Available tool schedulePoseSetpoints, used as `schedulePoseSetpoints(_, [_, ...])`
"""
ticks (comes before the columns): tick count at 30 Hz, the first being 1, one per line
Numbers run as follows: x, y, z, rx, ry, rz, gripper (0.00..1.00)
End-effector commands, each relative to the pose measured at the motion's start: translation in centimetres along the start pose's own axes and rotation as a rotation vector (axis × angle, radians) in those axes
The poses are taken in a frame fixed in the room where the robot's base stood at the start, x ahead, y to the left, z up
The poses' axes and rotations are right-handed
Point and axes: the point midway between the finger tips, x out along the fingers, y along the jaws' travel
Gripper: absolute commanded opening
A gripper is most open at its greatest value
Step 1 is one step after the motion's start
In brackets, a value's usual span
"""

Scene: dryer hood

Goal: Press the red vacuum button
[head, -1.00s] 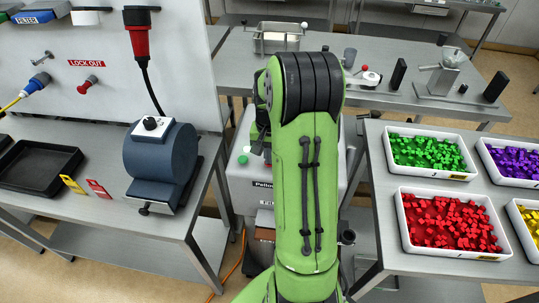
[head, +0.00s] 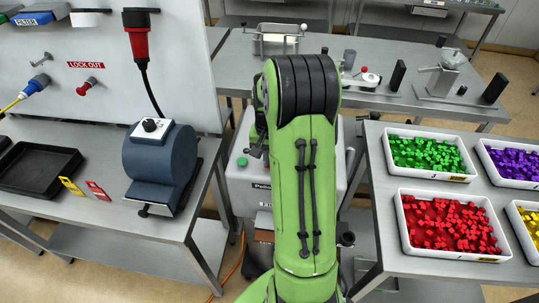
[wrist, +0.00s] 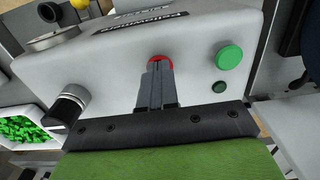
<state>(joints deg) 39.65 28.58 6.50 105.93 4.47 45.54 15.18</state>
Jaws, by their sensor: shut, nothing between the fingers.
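The red button (wrist: 160,58) is on the pale panel of the machine (wrist: 115,65) in the wrist view. Only its upper rim shows as a red arc. My gripper (wrist: 158,67) is shut and empty, with its fingertips in front of the button and covering most of it. I cannot tell whether the tips touch the button or whether it is pushed in. In the head view the same machine (head: 236,190) stands behind my arm, and the red button is hidden there.
A large green button (wrist: 229,57) and a small dark green one (wrist: 219,87) sit right of the red button. A dark knob (wrist: 67,106) is at left. In the head view, tables flank the machine, with a blue motor housing (head: 160,165) at left and a tray of red cubes (head: 407,235) at right.

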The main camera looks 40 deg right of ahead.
Motion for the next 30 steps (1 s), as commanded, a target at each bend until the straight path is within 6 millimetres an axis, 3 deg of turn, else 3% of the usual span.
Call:
schedulePoseSetpoints(1, [-2.5,-0.2,-0.2,-0.002,0.013,-0.004,0.0])
schedulePoseSetpoints(3, [-4.3,-0.4,-0.5,-0.003,0.027,-0.008,0.0])
schedulePoseSetpoints(12, [-11.0,-0.4,-0.6,-0.002,0.03,-0.009,0.0])
schedulePoseSetpoints(15, [-12.4,-0.4,-0.6,-0.002,0.029,-0.009,0.0])
schedulePoseSetpoints(30, [-13.1,-0.4,-0.5,-0.003,0.028,-0.009,0.0])
